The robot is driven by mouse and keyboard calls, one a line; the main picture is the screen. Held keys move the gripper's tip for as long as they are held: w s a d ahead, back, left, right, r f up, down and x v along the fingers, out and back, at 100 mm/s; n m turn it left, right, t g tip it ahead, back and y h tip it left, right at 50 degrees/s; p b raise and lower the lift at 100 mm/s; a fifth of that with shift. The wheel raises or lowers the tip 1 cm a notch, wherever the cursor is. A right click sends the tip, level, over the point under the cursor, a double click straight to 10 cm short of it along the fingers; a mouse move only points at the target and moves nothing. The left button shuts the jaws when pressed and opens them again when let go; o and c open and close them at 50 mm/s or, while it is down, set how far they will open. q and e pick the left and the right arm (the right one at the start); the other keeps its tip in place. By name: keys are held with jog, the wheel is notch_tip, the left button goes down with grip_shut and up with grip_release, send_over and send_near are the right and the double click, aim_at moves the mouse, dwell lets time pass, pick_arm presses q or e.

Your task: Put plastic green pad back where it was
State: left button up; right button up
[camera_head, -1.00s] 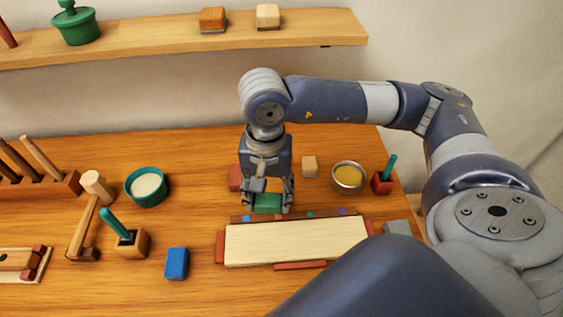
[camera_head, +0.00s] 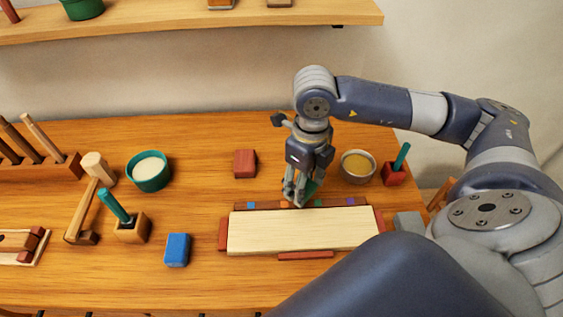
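The green pad (camera_head: 312,187) shows between and behind the fingers of my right gripper (camera_head: 297,199). The fingers look closed on it and hide much of it. The gripper points down just behind the pale wooden board (camera_head: 300,232). A strip along the board's back edge bears small colored marks: blue, orange, green (camera_head: 318,203) and purple. The pad is close to the green mark; whether it touches the strip I cannot tell. My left gripper is not in view.
A red block (camera_head: 245,163) stands left of the gripper, a metal bowl of yellow stuff (camera_head: 358,166) to its right. A blue block (camera_head: 177,249), a green bowl (camera_head: 149,171) and a wooden mallet (camera_head: 91,198) are further left. A shelf (camera_head: 180,23) runs above the table.

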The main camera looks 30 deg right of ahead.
jog(key=m, duration=0.2)
jog(key=d+f+m, duration=0.1)
jog(key=m, duration=0.1)
jog(key=shift+s+d, duration=0.1)
jog(key=shift+d, duration=0.1)
jog(key=shift+d+m, duration=0.1)
jog(key=shift+m, duration=0.4)
jog(key=shift+w, duration=0.2)
jog(key=w+d+p, duration=0.1)
jog(key=w, duration=0.3)
jog(key=w+p, duration=0.1)
jog(key=w, duration=0.4)
jog(key=w+d+f+p, duration=0.1)
jog(key=w+p, duration=0.1)
jog(key=w, duration=0.3)
jog(key=shift+w+d+f, duration=0.1)
jog(key=shift+d, duration=0.2)
jog(key=shift+w+d+f, duration=0.1)
jog(key=shift+w+f, duration=0.05)
jog(key=shift+w, duration=0.35)
notch_tip(320, 180, down, 3)
jog(key=shift+f+p, duration=0.15)
jog(key=shift+p, duration=0.85)
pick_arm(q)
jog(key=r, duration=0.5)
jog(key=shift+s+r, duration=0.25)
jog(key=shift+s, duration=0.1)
pick_arm(e)
jog(key=shift+f, duration=0.15)
